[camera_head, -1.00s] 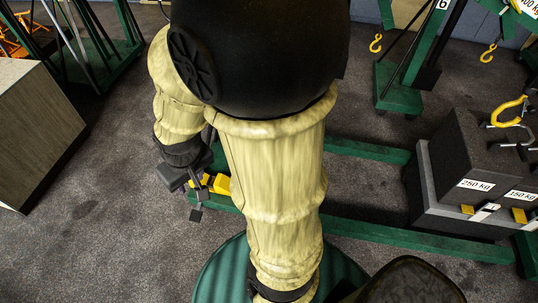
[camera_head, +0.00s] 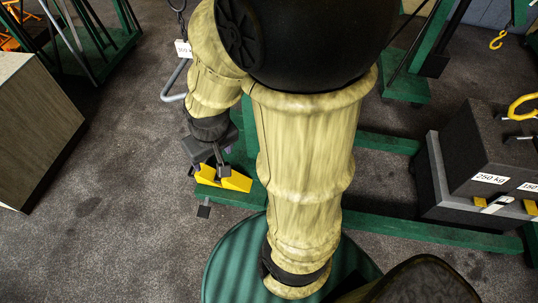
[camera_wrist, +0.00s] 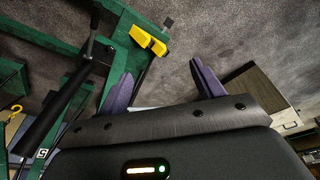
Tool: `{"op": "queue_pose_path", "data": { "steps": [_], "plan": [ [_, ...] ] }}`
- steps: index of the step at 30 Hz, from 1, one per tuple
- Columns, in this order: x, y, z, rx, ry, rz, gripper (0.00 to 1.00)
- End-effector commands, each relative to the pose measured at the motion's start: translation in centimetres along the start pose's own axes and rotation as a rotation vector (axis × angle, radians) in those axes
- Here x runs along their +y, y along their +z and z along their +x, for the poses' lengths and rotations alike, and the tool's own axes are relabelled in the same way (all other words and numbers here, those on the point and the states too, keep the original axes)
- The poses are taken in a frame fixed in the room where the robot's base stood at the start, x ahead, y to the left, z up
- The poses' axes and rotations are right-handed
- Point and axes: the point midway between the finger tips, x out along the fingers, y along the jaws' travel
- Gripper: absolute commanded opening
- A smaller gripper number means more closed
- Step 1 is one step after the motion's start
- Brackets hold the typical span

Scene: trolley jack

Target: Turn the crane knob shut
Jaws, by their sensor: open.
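The green crane frame (camera_head: 380,225) lies low along the floor, and its green beams (camera_wrist: 72,15) fill the left of the wrist view. A yellow fitting (camera_head: 222,179) sits at its left end, also visible in the wrist view (camera_wrist: 148,39). A small dark square piece (camera_head: 204,211) stands out beside it, also in the wrist view (camera_wrist: 168,22); I cannot tell whether this is the knob. A black cylinder (camera_wrist: 60,112) slants along the frame. My gripper (camera_head: 209,168) is above the yellow fitting in the head view. Its purple fingers (camera_wrist: 163,88) are apart, with nothing visible between them.
Dark weight blocks (camera_head: 485,165) labelled in kg stand at right. A wooden box (camera_head: 35,130) stands at left. The floor at lower left is clear.

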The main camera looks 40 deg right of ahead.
Motion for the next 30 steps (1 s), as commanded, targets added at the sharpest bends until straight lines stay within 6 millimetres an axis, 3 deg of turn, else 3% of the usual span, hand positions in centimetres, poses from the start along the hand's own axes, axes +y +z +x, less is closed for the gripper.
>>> {"op": "queue_pose_path", "data": {
  "steps": [5,14,21,30],
  "plan": [
    [0.5,-1.0,5.4,0.032,-0.003,0.068,0.67],
    [2.6,-4.1,17.7,0.149,0.032,0.247,0.67],
    [5.6,-5.8,27.5,0.252,0.106,0.376,0.67],
    [10.6,-6.5,39.3,0.397,0.247,0.497,0.67]
  ]
}}
